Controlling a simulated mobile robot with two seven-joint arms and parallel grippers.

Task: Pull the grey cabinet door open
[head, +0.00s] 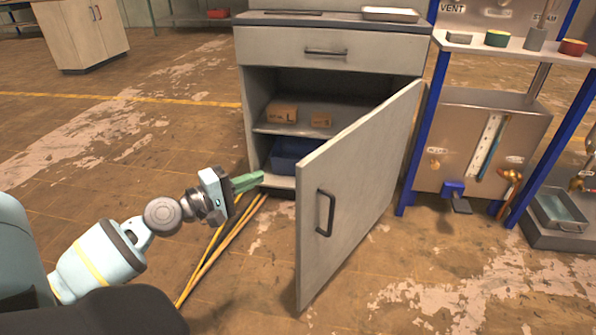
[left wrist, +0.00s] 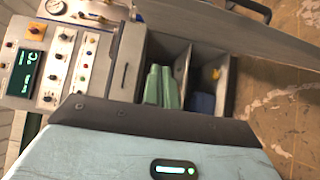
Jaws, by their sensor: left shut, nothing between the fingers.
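The grey cabinet door (head: 358,170) stands wide open, swung out toward me on its right-hand side. Its dark bar handle (head: 324,212) is on the face turned to the front. The grey cabinet (head: 332,65) shows its open inside, with a shelf (head: 290,128). My left gripper (head: 257,181), with green fingers, is shut and empty, in front of the lower left of the opening. It is apart from the door and its handle. The left wrist view shows the green fingers (left wrist: 162,88) in front of the open cabinet. My right gripper is not in view.
Two small brown boxes (head: 282,113) sit on the shelf, and a blue bin (head: 290,154) stands below. A blue-legged bench (head: 423,135) with valves is at the right. Yellow-orange rods or cables (head: 222,250) are near my left arm.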

